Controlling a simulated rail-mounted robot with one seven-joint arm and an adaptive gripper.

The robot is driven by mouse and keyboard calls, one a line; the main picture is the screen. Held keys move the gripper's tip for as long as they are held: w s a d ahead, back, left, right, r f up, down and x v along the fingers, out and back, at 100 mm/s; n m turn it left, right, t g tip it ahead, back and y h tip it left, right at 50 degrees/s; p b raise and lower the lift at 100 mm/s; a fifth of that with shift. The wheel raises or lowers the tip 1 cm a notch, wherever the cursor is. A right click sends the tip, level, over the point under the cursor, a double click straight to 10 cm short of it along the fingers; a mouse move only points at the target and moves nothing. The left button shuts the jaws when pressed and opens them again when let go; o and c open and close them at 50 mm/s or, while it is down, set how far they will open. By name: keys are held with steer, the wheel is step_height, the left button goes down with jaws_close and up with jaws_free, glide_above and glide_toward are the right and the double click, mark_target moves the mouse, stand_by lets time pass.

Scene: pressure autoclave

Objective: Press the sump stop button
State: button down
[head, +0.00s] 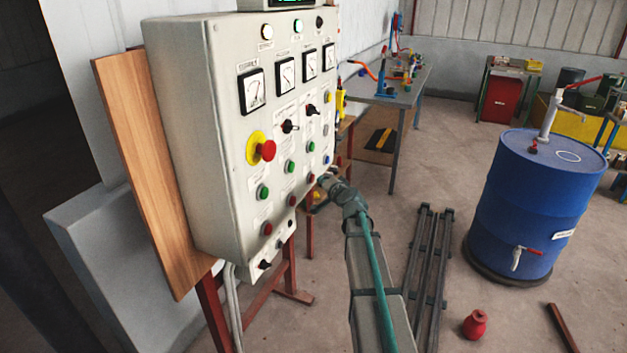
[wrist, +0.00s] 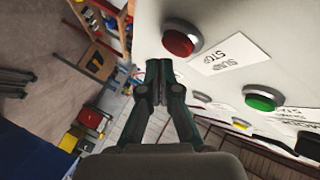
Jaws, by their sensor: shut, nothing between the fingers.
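The sump stop button (wrist: 180,40) is a round red button in a metal ring, beside a white label (wrist: 222,54) reading "SUMP STOP" in the wrist view. My gripper (wrist: 160,72) is shut and empty. Its fingertips show just below and left of the button in that picture, with no contact visible. In the head view my gripper (head: 326,178) is at the lower right edge of the grey control panel (head: 190,130), close to the rightmost red button of the lower row. Its fingertips are small and partly hidden there.
A green button (wrist: 262,98) sits beside the label. The panel also carries a red emergency knob (head: 267,150), several other buttons, switches and gauges. A blue drum (head: 530,200) stands at right, a workbench (head: 400,95) behind. The floor between has metal rails.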

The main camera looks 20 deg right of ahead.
steer(key=shift+w+a, duration=0.25)
steer(key=shift+a, duration=0.05)
steer(key=shift+w+a, duration=0.3)
steer(key=shift+w, duration=0.05)
stand_by(1.2)
steer(key=shift+s, duration=0.1)
steer(key=shift+s+d+b, duration=0.55)
steer(key=shift+d+b, duration=0.05)
steer(key=shift+b, duration=0.15)
steer(key=shift+s+d+b, duration=1.5)
steer(key=shift+s+d, duration=0.25)
